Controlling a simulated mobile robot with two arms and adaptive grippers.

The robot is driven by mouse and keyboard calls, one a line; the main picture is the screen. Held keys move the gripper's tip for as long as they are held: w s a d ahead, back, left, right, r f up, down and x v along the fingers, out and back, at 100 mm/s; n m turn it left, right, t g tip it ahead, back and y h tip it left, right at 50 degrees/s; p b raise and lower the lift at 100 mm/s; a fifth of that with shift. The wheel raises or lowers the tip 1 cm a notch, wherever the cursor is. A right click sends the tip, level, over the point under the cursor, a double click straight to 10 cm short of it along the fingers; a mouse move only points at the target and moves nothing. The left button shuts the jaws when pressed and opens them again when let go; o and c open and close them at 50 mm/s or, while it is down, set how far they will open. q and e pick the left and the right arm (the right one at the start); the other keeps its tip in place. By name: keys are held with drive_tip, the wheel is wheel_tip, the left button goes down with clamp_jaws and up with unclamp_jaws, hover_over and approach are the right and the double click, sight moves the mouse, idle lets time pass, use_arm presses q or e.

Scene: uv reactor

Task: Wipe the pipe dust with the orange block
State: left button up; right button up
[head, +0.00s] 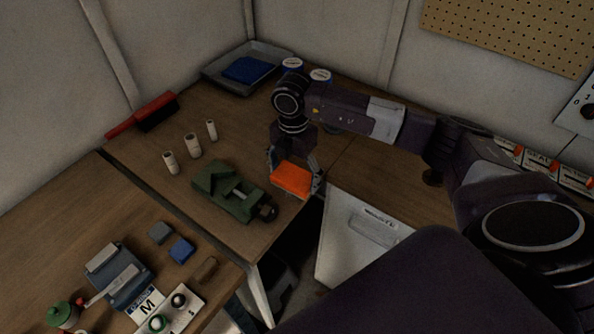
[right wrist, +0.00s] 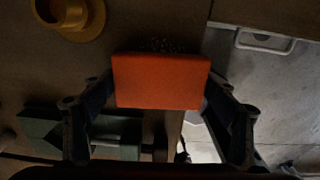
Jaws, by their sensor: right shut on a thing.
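The orange block (head: 291,179) is held between the fingers of my right gripper (head: 294,172), near the front corner of the wooden bench. In the right wrist view the block (right wrist: 160,80) spans the space between the two fingers (right wrist: 158,92). A dark speckled patch (right wrist: 165,45), which may be dust, shows just past the block's upper edge. A yellow flanged pipe piece (right wrist: 75,14) stands at the upper left of the right wrist view. I cannot tell whether the block touches the bench. My left gripper is not in view.
A green vise (head: 232,192) sits just left of the block. Several small white cylinders (head: 193,146), a red-handled brush (head: 150,114) and a grey tray (head: 214,82) with a blue item lie farther back. A white cabinet (head: 350,240) is right of the bench corner.

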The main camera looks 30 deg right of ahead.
sight(285, 194)
drive_tip(key=shift+s+a+f+p, duration=0.1)
drive_tip(key=shift+s+a, duration=0.15)
drive_tip(key=shift+a, duration=0.35)
drive_tip(key=shift+s+a+p, duration=0.1)
drive_tip(key=shift+s+a, duration=0.2)
drive_tip(key=shift+a, duration=0.35)
drive_tip(key=shift+s+a+f+p, duration=0.1)
drive_tip(key=shift+s+a, duration=0.15)
drive_tip(key=shift+a, duration=0.35)
drive_tip(key=shift+w+d+b, duration=0.25)
drive_tip(key=shift+d, duration=0.25)
drive_tip(key=shift+w+d+b, duration=0.2)
drive_tip(key=shift+d+b, duration=0.05)
drive_tip(key=shift+d, duration=0.25)
drive_tip(key=shift+w+d+r+b, duration=0.1)
drive_tip(key=shift+w+d+b, duration=0.25)
drive_tip(key=shift+d, duration=0.6)
drive_tip(key=shift+w+d+b, duration=0.2)
drive_tip(key=shift+w+d, duration=0.2)
drive_tip(key=shift+d, duration=0.5)
drive_tip(key=shift+w+d+r+b, duration=0.1)
drive_tip(key=shift+w+d+b, duration=0.25)
drive_tip(key=shift+d, duration=0.6)
drive_tip(key=shift+r, duration=0.1)
drive_tip(key=shift+r+p, duration=2.15)
drive_tip(key=shift+r, duration=0.75)
wheel_tip(285, 194, up, 3)
drive_tip(key=shift+p, duration=1.05)
